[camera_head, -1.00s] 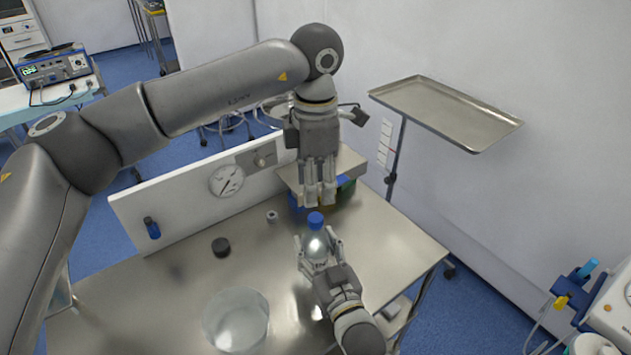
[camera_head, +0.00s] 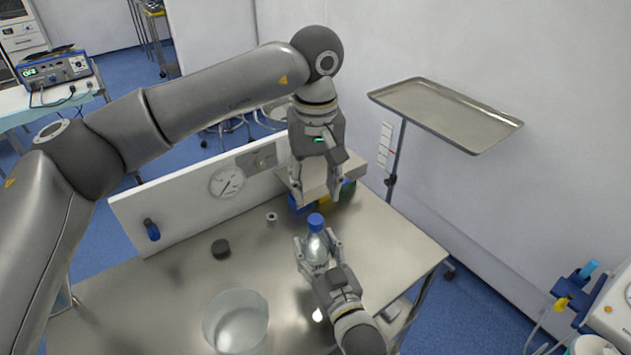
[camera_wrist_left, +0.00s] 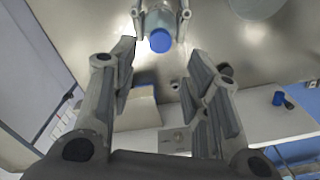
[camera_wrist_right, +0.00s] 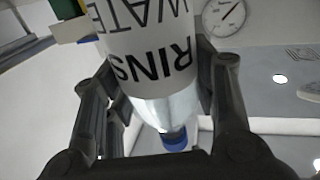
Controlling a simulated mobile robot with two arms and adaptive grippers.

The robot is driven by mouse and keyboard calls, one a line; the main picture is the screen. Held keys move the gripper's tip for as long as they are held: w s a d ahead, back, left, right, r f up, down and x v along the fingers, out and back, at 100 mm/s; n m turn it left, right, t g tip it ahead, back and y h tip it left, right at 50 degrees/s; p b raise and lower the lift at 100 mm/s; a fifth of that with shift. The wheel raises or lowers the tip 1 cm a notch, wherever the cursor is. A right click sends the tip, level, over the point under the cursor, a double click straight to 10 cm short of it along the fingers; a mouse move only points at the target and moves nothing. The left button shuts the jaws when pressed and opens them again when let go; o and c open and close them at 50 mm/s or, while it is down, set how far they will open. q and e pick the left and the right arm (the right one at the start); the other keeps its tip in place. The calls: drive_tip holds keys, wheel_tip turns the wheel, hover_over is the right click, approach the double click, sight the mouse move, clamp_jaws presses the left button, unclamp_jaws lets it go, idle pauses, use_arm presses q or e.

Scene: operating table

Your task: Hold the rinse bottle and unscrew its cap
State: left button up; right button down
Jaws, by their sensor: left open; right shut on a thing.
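My right gripper (camera_head: 318,262) is shut around the bottle's body; in the right wrist view the labelled bottle (camera_wrist_right: 150,60) is between the fingers, with the cap (camera_wrist_right: 174,139) beyond. My left gripper (camera_head: 319,190) is open and empty, above and behind the cap, apart from it. In the left wrist view the cap (camera_wrist_left: 160,40) lies ahead of the open fingers (camera_wrist_left: 165,75).
A clear bowl (camera_head: 236,322) stands at the table's front left. A dark round piece (camera_head: 221,248) and a small ring-like part (camera_head: 271,217) lie on the table (camera_head: 180,290). A panel with a gauge (camera_head: 226,182) edges the back.

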sight(315, 219)
use_arm(q)
drive_tip(key=m, duration=0.4)
drive_tip(key=shift+m, duration=0.3)
drive_tip(key=m, duration=0.3)
drive_tip(key=shift+m, duration=0.4)
drive_tip(key=shift+f, duration=4.05)
